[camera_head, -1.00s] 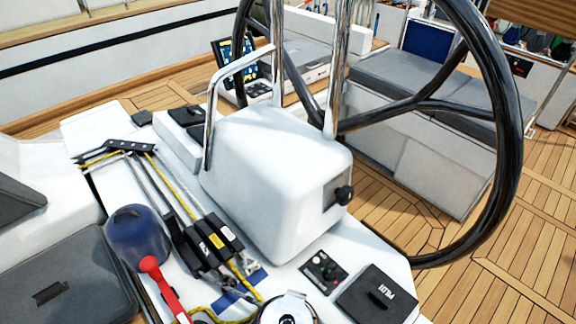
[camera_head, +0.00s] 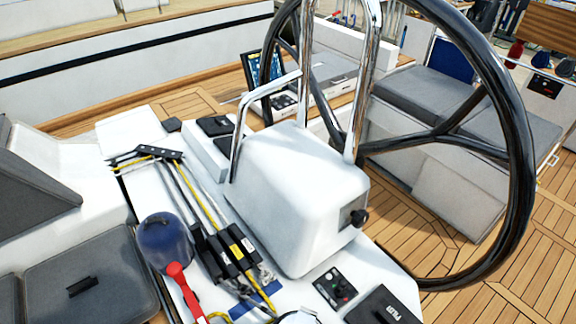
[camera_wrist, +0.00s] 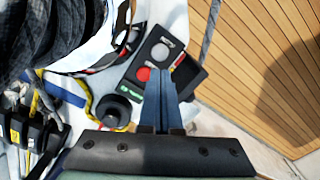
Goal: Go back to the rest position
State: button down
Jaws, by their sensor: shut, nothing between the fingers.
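My gripper (camera_wrist: 160,88) shows only in the wrist view. Its two blue-grey fingers are closed together with nothing between them. Beyond the fingertips is a dark control panel (camera_wrist: 150,62) with a red button and a grey button. Whether the fingers touch the panel I cannot tell. My gripper and arm do not show in the head view.
The head view shows a white pedestal (camera_head: 300,195), a large black steering wheel (camera_head: 520,180), and a blue winch (camera_head: 166,243) with a red handle (camera_head: 183,290). Rope clutches (camera_head: 230,250) sit beside the winch. Teak deck (camera_head: 535,280) lies open at right.

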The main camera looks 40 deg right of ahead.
jog(key=w+r+m+t+b, duration=0.1)
jog(key=w+r+t, duration=0.6)
jog(key=w+r, duration=1)
jog(key=w+r+m+t+b, duration=0.1)
jog(key=w+r+t, duration=0.35)
jog(key=r, duration=0.65)
jog(key=w+r+m+t, duration=0.1)
jog(key=w+r+t, duration=0.35)
jog(key=r, duration=0.75)
jog(key=s+r+m+t+b, duration=0.1)
jog(key=s+r+t, duration=0.15)
jog(key=r, duration=0.95)
jog(key=s+r+m+t, duration=0.1)
jog(key=r+t, duration=0.2)
jog(key=r, duration=1)
jog(key=s+r+m+t, duration=0.1)
jog(key=s+r+t, duration=0.5)
jog(key=s+r, duration=0.7)
jog(key=shift+r+b, duration=0.35)
jog(key=shift+r, duration=0.35)
